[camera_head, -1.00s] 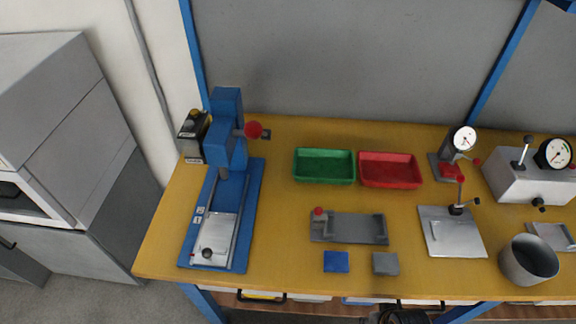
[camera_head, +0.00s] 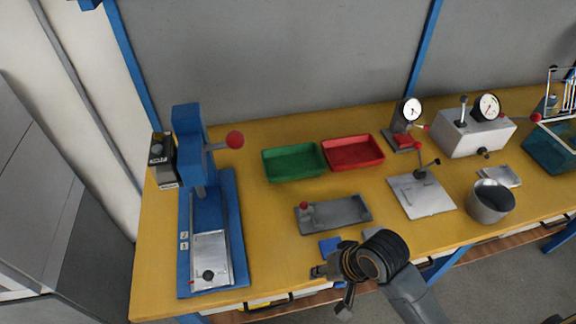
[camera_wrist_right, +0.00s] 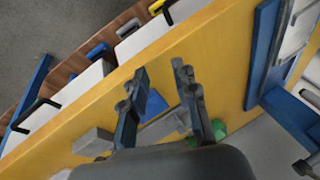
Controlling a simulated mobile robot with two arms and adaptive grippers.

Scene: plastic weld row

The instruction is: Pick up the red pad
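A small red block (camera_head: 404,142), which may be the red pad, sits at the base of the dial gauge stand at the back right of the bench in the head view. I cannot tell its exact shape. My right gripper (camera_head: 331,288) is over the bench's front edge, far from that red block. It is open and empty, with its fingers apart in the wrist view (camera_wrist_right: 160,70). A flat blue pad (camera_head: 330,246) lies close by; it also shows in the wrist view (camera_wrist_right: 155,104). My left gripper is not in view.
A grey pad (camera_head: 374,233) lies partly hidden by my right wrist. A grey fixture (camera_head: 345,217) with a red knob lies behind the blue pad. Green (camera_head: 292,176) and red (camera_head: 352,165) trays stand further back. A blue press (camera_head: 190,150) stands left, a grey cup (camera_head: 490,214) right.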

